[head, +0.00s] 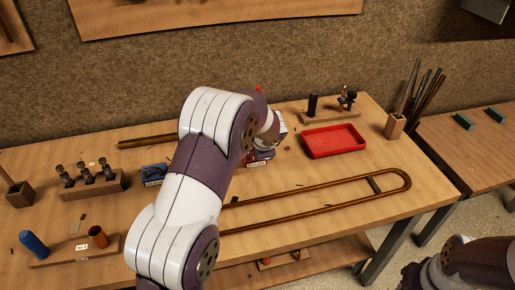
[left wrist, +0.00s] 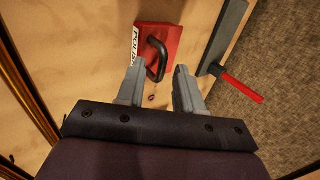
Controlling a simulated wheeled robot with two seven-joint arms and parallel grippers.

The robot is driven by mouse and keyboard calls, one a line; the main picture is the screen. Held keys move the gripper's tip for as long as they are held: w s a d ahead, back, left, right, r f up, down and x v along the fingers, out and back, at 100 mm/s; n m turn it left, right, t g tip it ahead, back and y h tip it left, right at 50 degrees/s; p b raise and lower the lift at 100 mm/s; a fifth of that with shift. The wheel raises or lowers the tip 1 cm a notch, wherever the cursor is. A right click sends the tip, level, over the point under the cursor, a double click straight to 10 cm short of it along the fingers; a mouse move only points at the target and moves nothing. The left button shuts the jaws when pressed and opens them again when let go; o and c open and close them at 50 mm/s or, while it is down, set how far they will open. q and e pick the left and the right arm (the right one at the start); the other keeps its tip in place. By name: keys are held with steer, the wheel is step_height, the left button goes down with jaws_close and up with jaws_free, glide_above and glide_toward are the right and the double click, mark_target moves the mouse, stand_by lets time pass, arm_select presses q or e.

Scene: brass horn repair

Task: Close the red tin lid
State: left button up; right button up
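The red tin (head: 262,155) stands on the workbench, mostly hidden behind my left arm in the head view. In the left wrist view the red tin (left wrist: 178,43) shows a white label at its left edge and a curved black handle (left wrist: 157,58). My left gripper (left wrist: 157,74) is open, its two grey fingers apart, with the handle's lower end near or between the fingertips. I cannot tell whether they touch. A grey slab (left wrist: 226,38) with a red bar (left wrist: 242,88) is beside the tin; I cannot tell if it is the lid. My right gripper is out of view.
A red tray (head: 333,141) lies to the right of the tin. A long brass slide (head: 320,187) lies in front. A blue labelled item (head: 154,170) is left of my arm. Wooden blocks with tools (head: 92,183) stand at the left.

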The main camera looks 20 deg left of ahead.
arm_select(q)
steer(key=shift+r, duration=0.1)
steer(key=p+v, duration=0.1)
steer(key=v, duration=1.1)
steer(key=shift+r, duration=0.25)
steer(key=shift+s+d, duration=0.1)
steer(key=s+d+n+g+h+p, duration=0.2)
steer(key=s+n+p, duration=0.2)
steer(key=s, duration=0.7)
steer(key=s+d+n+g+h+p, duration=0.1)
steer(key=s+n+p, duration=0.4)
steer(key=s, duration=0.6)
steer(key=shift+s+d+r+n+g+h, duration=0.25)
steer(key=shift+d+n+g+h, duration=0.15)
steer(key=shift+n+g+h, duration=0.25)
